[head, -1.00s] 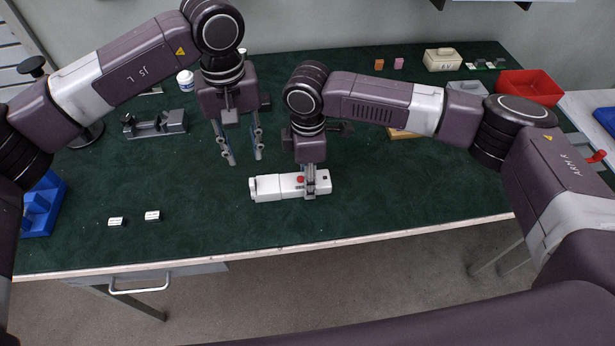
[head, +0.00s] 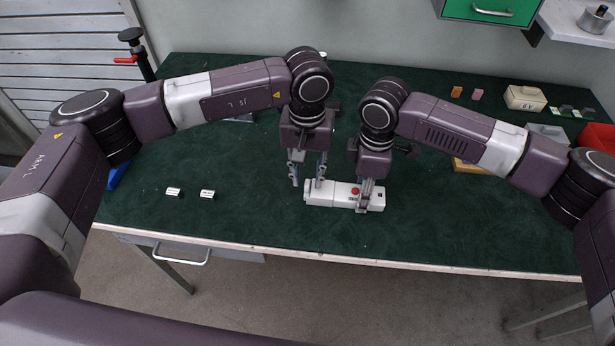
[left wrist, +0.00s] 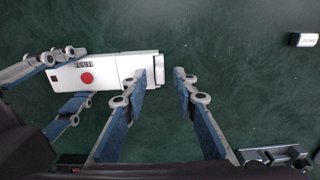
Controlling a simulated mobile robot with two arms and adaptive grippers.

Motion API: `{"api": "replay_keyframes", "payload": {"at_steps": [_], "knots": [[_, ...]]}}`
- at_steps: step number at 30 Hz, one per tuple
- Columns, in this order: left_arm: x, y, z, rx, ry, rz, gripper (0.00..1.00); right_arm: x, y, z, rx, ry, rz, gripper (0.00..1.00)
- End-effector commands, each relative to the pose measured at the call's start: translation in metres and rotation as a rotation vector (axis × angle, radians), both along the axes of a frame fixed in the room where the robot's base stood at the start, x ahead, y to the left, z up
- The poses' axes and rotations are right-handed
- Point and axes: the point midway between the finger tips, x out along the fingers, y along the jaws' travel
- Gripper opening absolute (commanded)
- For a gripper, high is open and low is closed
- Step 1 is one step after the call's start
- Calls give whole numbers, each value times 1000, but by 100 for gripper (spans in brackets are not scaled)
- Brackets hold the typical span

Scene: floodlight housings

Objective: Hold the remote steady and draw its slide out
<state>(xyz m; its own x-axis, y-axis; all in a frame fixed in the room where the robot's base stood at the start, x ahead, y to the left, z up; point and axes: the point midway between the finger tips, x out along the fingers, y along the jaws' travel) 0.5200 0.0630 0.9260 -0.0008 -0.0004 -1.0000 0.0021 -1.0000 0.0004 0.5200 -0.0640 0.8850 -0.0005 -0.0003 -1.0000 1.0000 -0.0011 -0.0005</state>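The white remote (head: 340,190), with a red button, lies flat on the green table. In the left wrist view the remote (left wrist: 105,72) shows a seam and a raised lip at its slide end (left wrist: 158,68). My right gripper (head: 364,206) is shut across the remote's body, a finger on each long side, near the button. My left gripper (head: 307,183) is open at the slide end. In the left wrist view its fingers (left wrist: 158,86) stand apart, one over the slide and one beyond the end. I cannot tell their height above the remote.
Two small white labelled blocks (head: 190,193) lie to the left on the table. A cream box (head: 525,97), small coloured blocks (head: 466,93) and a red bin (head: 600,137) stand at the back right. The table's front edge (head: 340,259) is close.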

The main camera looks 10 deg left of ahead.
Motion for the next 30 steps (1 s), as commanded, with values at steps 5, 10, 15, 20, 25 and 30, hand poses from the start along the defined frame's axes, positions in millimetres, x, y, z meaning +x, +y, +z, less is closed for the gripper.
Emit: {"api": "replay_keyframes", "payload": {"at_steps": [5, 10, 15, 20, 25, 30], "knots": [[0, 0, -11, 0, -1, -1, 26, 0, 0, 0, 0, 0, 0, 11], [0, 0, -12, 0, -1, -1, 26, 0, 0, 0, 0, 0, 0, 11], [0, 0, -12, 0, -1, -1, 19, 0, 0, 0, 0, 0, 0, 11], [0, 0, -12, 1, -1, 0, 1, 0, 0, 0, 0, 0, 0, 11], [0, 0, -12, 0, -1, 0, 0, 0, 0, 0, 0, 0, 0, 11], [0, 0, -12, 0, -1, 0, 0, 0, 0, 0, 0, 0, 0, 11]]}}
